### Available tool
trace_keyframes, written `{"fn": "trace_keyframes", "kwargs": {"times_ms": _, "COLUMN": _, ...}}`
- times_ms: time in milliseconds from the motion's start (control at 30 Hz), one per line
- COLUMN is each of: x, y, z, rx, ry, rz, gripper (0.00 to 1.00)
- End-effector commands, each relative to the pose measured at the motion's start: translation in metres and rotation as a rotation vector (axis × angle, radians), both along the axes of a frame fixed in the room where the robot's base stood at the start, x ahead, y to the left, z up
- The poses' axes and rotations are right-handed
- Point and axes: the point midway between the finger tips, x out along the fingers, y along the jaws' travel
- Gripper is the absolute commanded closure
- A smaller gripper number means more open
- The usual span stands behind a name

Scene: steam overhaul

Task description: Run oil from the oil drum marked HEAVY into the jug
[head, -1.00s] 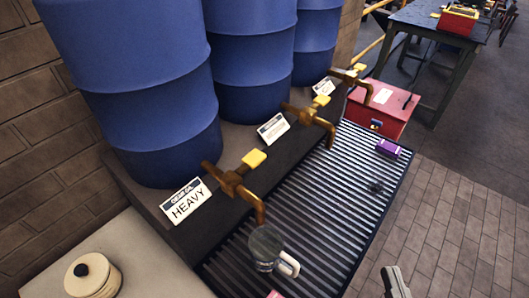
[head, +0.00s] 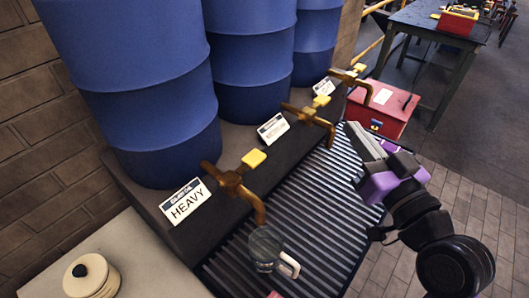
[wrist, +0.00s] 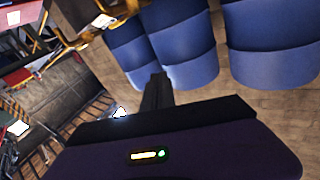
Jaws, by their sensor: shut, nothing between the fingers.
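The drum marked HEAVY (head: 150,90) is the nearest blue drum at the left, with its label (head: 186,202) in front. Its brass tap (head: 232,182) has a yellow lever (head: 254,158) and a spout bent downward. The clear jug (head: 264,248) with a white handle (head: 289,264) stands on the slatted grate below this spout. No oil stream is visible, and the jug's contents are hard to tell. My gripper (head: 356,137) is shut and empty, above the grate to the right of the taps, apart from lever and jug. Its dark fingers (wrist: 157,92) show in the wrist view.
Two more blue drums (head: 245,60) with taps (head: 312,115) and yellow levers stand behind. A red toolbox (head: 380,108) sits past the grate (head: 325,215). Brick floor lies open at the right.

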Motion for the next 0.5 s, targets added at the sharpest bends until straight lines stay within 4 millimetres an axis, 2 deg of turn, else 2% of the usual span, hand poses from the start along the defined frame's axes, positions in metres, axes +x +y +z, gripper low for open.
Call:
{"fn": "trace_keyframes", "kwargs": {"times_ms": 33, "x": 0.008, "y": 0.006, "z": 0.013, "rx": -0.015, "ry": -0.004, "rz": 0.042, "gripper": 1.0}}
{"fn": "trace_keyframes", "kwargs": {"times_ms": 100, "x": 0.014, "y": 0.019, "z": 0.024, "rx": -0.044, "ry": 0.007, "rz": 0.112, "gripper": 1.0}}
{"fn": "trace_keyframes", "kwargs": {"times_ms": 233, "x": 0.017, "y": 0.046, "z": 0.034, "rx": -0.121, "ry": 0.045, "rz": 0.267, "gripper": 1.0}}
{"fn": "trace_keyframes", "kwargs": {"times_ms": 333, "x": 0.008, "y": 0.066, "z": 0.028, "rx": -0.183, "ry": 0.087, "rz": 0.381, "gripper": 1.0}}
{"fn": "trace_keyframes", "kwargs": {"times_ms": 500, "x": -0.013, "y": 0.089, "z": -0.002, "rx": -0.26, "ry": 0.168, "rz": 0.527, "gripper": 1.0}}
